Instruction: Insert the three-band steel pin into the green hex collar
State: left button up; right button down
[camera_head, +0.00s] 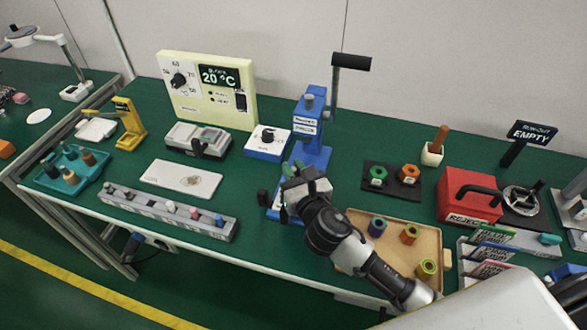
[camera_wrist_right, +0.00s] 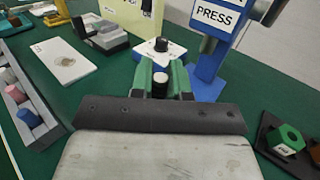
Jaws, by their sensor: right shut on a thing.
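My right gripper (camera_head: 285,190) is in front of the blue press, above the table. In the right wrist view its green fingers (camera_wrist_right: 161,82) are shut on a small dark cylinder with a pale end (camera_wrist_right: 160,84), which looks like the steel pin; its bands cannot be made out. The green hex collar (camera_head: 377,175) sits on a black plate (camera_head: 393,188), right of and apart from the gripper. It also shows at the right of the wrist view (camera_wrist_right: 291,137). My left gripper is not in view.
An orange hex collar (camera_head: 408,172) sits beside the green one. A tan tray (camera_head: 395,248) with several coloured parts lies in front. The blue press (camera_head: 310,150) stands behind the gripper. A red reject box (camera_head: 468,200) is at right; a grey rack (camera_head: 150,208) is at left.

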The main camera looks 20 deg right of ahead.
jog(key=shift+f+b, duration=0.9)
jog(key=shift+f, duration=0.6)
jog(key=c, duration=1)
grip_release()
jog(key=s, duration=0.7)
jog(key=s+d+b, duration=0.1)
jog(key=s, duration=0.3)
